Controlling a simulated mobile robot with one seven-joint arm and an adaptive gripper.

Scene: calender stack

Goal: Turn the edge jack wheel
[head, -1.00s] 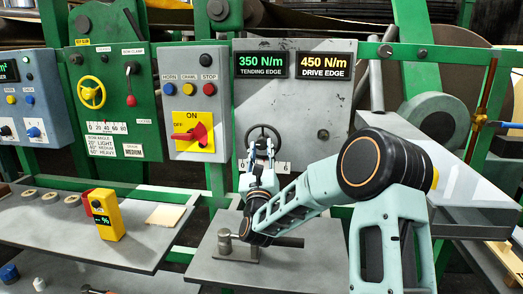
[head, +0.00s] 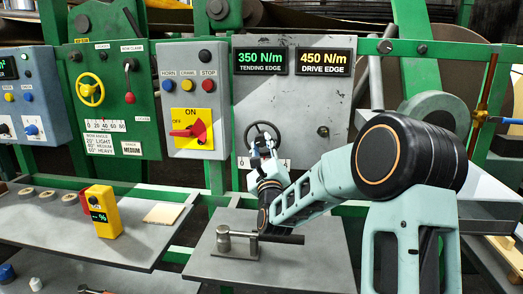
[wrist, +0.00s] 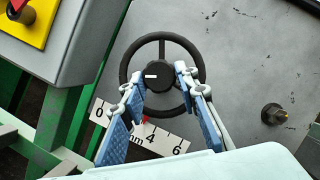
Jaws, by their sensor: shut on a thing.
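The edge jack wheel (wrist: 157,76) is a black spoked handwheel on the grey panel, with a white mark on its hub. It also shows in the head view (head: 248,137), partly behind my gripper. My gripper (wrist: 160,74) reaches it from the front, with one blue-padded finger on each side of the hub, closed on the wheel. The finger pads cover part of the lower rim. Below the wheel is a white scale (wrist: 160,139) marked 0 to 6 mm, with a small red pointer partly hidden by the left finger.
Two displays (head: 292,62) read 350 N/m tending edge and 450 N/m drive edge. Left of the wheel is a grey box (head: 196,100) with buttons and a red switch. A metal tool (head: 224,238) stands on the shelf below my arm. A bolt (wrist: 273,113) projects right of the wheel.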

